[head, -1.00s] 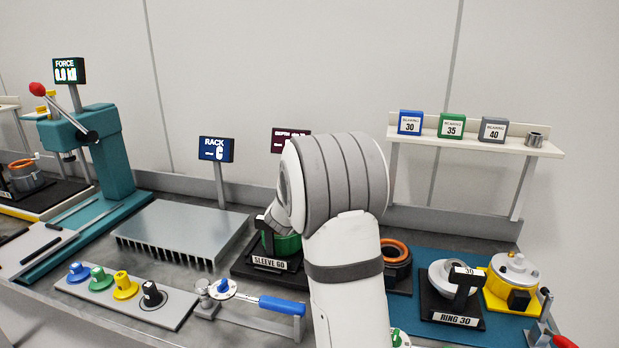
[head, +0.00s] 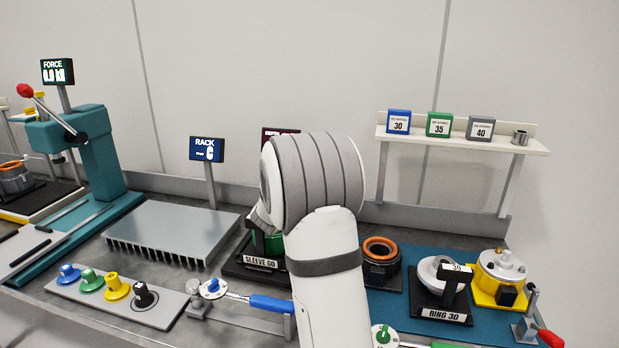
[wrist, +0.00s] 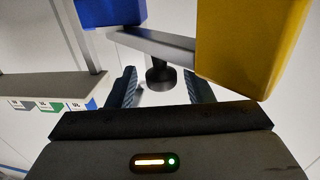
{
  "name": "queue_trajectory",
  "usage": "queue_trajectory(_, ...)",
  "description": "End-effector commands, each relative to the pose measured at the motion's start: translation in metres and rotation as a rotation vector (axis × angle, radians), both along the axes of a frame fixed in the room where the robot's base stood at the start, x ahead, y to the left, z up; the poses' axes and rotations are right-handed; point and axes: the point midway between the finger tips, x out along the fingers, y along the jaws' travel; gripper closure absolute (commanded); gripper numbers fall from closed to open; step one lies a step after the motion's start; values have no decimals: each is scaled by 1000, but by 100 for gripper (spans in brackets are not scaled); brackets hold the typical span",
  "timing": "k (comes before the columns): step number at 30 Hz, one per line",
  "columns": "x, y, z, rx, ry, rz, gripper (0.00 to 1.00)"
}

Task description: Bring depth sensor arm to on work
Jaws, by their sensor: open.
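In the wrist view my gripper (wrist: 160,76) is open, its two dark fingers apart. A dark round knob-like piece (wrist: 160,74) shows between the fingers, below a grey bar (wrist: 158,44). The bar runs between a blue block (wrist: 110,10) and a large yellow block (wrist: 248,45). I cannot tell for sure whether this bar is the depth sensor arm, or whether the fingers touch the knob.
In the head view, the sleeve 60 stand (head: 262,262), an orange-ringed part (head: 381,250), the ring 30 stand (head: 443,313) and a yellow fixture (head: 497,290) surround my arm. A finned plate (head: 172,228) and coloured knobs (head: 92,280) lie left. A bearing shelf (head: 460,142) is behind.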

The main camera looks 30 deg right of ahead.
Motion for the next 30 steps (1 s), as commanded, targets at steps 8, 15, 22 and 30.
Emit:
queue_trajectory(8,-11,15,0,-1,-1,2,53)
queue_trajectory(15,-35,47,0,0,0,1,53)
queue_trajectory(22,-47,61,-1,0,1,-1,53)
queue_trajectory(30,-47,62,-1,-1,1,-1,56)
